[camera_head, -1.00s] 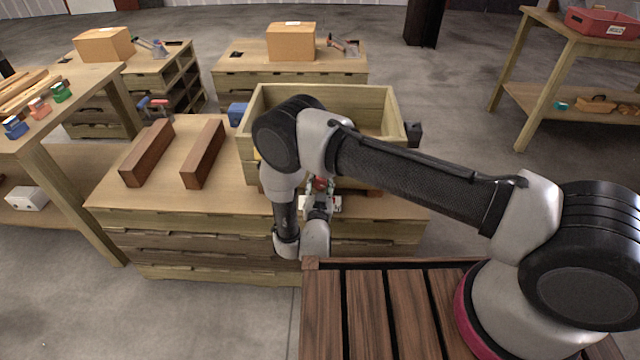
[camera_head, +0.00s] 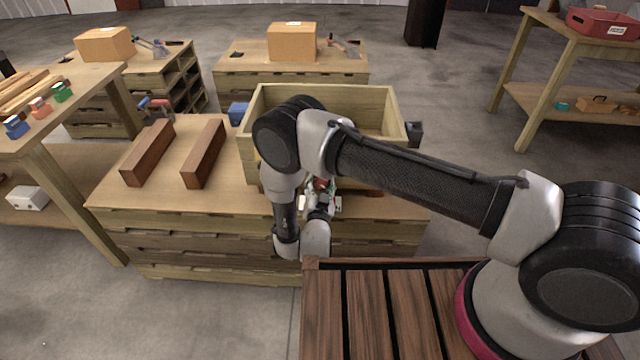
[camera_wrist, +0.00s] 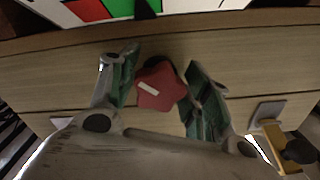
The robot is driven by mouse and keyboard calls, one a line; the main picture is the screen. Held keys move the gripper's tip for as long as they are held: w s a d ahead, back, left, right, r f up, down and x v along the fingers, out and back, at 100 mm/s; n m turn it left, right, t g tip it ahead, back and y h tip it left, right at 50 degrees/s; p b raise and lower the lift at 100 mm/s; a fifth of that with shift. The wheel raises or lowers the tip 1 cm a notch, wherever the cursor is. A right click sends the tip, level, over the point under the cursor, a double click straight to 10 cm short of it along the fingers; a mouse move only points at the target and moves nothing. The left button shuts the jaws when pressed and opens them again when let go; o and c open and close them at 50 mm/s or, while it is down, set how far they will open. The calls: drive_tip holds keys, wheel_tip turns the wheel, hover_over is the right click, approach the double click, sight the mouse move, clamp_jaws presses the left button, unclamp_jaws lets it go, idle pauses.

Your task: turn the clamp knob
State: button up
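The clamp knob (camera_wrist: 160,90) is red and star-shaped with a white mark on its face. In the wrist view it sits between the two fingers of my gripper (camera_wrist: 163,60), in front of a pale wooden face. The fingers, with green inner pads, stand apart on either side of it. A narrow gap shows at the left finger; the right finger is very close, and I cannot tell whether it touches. In the head view my gripper (camera_head: 319,200) is at the front of the wooden box, and a bit of red shows there, mostly hidden by my arm.
The open wooden box (camera_head: 365,98) stands on a workbench (camera_head: 150,200). Two brown wooden blocks (camera_head: 203,154) lie left of it. In the wrist view, a yellow part with a black knob (camera_wrist: 300,151) is at lower right, and a coloured panel (camera_wrist: 110,8) is at the top.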

drive_tip(key=shift+o, duration=0.7)
drive_tip(key=s, duration=0.7)
drive_tip(key=shift+s, duration=0.25)
drive_tip(key=shift+a, duration=0.1)
idle(0.4)
